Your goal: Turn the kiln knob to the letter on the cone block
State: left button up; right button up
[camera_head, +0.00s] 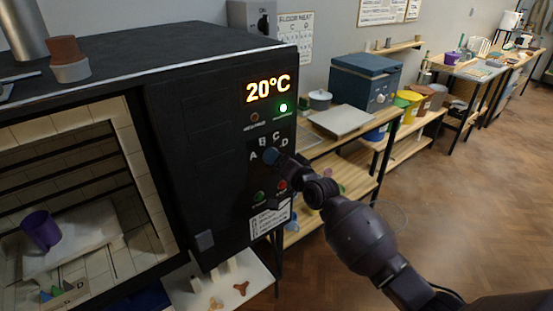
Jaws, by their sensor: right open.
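The black kiln (215,120) fills the left, its chamber open to view. Its panel reads 20°C beside a green light. The letters A, B, C and D (284,141) arc around the knob's place. My right gripper (271,156) is at the panel there, below the letters and right of the A. It is small and dark, and the knob is mostly hidden behind it; I cannot tell its setting or whether the fingers touch it. The cone block (66,291), with small coloured cones, is low in the chamber. Its letter is too small to read surely. My left gripper is out of view.
A purple cup (41,231) lies tilted on the kiln shelf. Green and red buttons (282,185) sit below the knob. A wooden shelf unit (345,150) with a blue box kiln (365,82) stands right of the kiln. The floor (470,190) at right is clear.

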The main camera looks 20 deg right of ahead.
jog(key=v, duration=0.9)
jog(key=shift+s+b, duration=0.25)
jog(key=shift+b, duration=0.05)
jog(key=shift+d, duration=0.1)
jog(key=s+d+f+n+g+h, duration=0.2)
jog(key=s+f+n+h, duration=0.1)
jog(key=s+f, duration=0.8)
jog(key=s+d+f+n+g+h, duration=0.1)
jog(key=s+f+n+g+h, duration=0.2)
jog(key=s+f, duration=0.9)
jog(key=s, duration=0.5)
jog(key=shift+d+b, duration=0.35)
jog(key=shift+d, duration=0.05)
